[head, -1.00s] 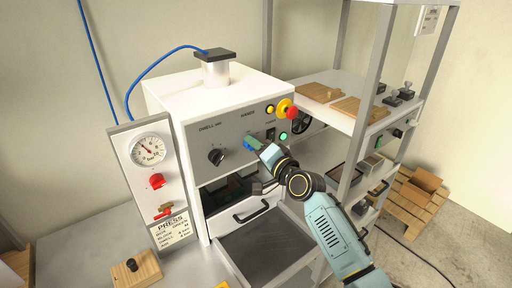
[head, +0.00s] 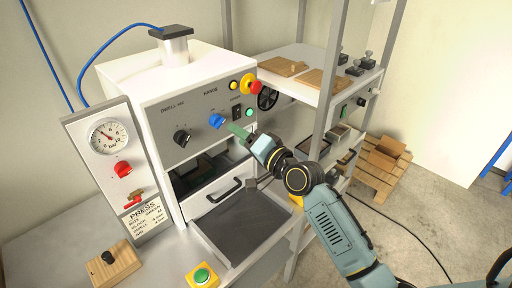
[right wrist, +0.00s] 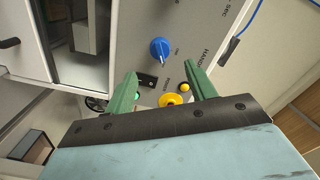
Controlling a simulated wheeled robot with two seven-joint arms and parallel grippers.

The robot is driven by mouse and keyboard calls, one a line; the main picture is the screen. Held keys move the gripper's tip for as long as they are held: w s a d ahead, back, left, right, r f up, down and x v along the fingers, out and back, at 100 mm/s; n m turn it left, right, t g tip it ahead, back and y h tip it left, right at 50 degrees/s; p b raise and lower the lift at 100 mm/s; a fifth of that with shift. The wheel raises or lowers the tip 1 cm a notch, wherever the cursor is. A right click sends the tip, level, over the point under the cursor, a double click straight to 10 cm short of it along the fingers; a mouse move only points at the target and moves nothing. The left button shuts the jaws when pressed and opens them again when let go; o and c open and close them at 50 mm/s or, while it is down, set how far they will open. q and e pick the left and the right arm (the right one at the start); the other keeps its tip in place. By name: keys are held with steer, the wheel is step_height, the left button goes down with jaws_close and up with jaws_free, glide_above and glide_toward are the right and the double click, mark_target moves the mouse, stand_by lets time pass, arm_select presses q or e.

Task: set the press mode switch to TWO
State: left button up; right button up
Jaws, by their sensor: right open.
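The mode switch is a blue knob (head: 216,121) under the label HANDS on the grey front panel (head: 195,108) of the white press. It also shows in the right wrist view (right wrist: 160,48), ahead of the fingertips. Its position marks are too small to read. My right gripper (head: 241,132) is to the right of the knob and slightly below it, apart from it. In the right wrist view the gripper (right wrist: 162,68) has its two green fingers spread, with nothing between them. My left gripper is not in view.
A black dwell knob (head: 182,137) is left of the blue one. A black rocker (head: 237,113), green button (head: 249,113) and red emergency stop (head: 254,88) are close on the right. A drawer handle (head: 224,190) sticks out below. A shelf rack (head: 313,85) stands to the right.

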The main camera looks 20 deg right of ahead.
steer(key=shift+b+v, duration=0.3)
steer(key=shift+v, duration=2.25)
